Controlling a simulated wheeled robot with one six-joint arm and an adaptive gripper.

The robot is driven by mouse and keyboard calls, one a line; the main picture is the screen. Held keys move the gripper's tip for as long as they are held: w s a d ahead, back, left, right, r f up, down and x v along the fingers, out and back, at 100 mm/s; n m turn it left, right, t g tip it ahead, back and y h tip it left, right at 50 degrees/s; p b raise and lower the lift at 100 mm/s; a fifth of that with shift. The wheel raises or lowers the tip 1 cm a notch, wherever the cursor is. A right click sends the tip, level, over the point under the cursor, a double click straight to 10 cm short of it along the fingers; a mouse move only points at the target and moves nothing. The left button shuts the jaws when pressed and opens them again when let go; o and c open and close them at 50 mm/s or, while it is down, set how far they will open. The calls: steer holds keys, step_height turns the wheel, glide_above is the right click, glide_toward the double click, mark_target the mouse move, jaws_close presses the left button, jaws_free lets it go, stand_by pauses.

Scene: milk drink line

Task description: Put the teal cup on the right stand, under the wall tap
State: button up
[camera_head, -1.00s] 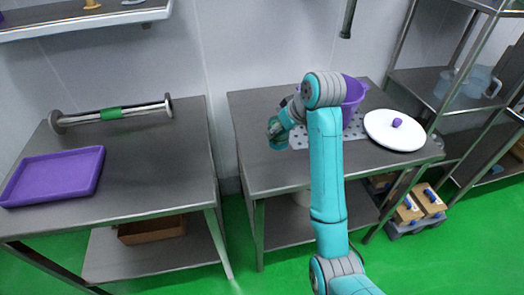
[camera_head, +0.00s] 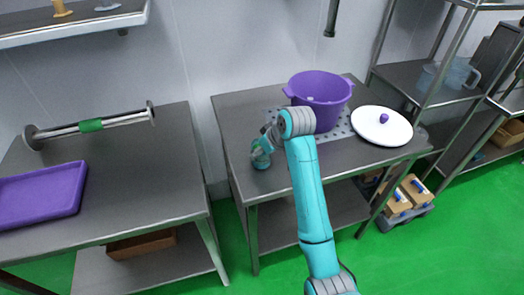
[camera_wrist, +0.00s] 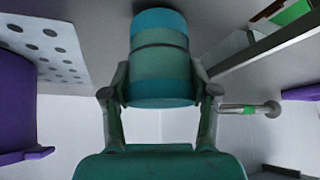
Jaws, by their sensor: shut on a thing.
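The teal cup (camera_head: 261,161) is in my gripper (camera_wrist: 160,92), over the left part of the right stand (camera_head: 238,114), a grey metal table. In the wrist view the cup (camera_wrist: 160,52) has a darker band around it, and the two fingers are shut on its sides. I cannot tell whether its base touches the table. The dark wall tap (camera_head: 333,18) hangs at the top, above the back of the right stand and to the right of the cup.
A purple pot (camera_head: 321,88) stands on a perforated plate (camera_head: 344,128) right of my gripper, beside a white lid (camera_head: 381,126). A left table (camera_head: 140,160) holds a purple tray (camera_head: 40,195) and a metal bar with a green band (camera_head: 91,125). A gap separates the tables.

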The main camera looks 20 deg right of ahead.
steer(key=shift+f, duration=0.2)
steer(key=o, duration=1.4)
steer(key=shift+f, duration=0.15)
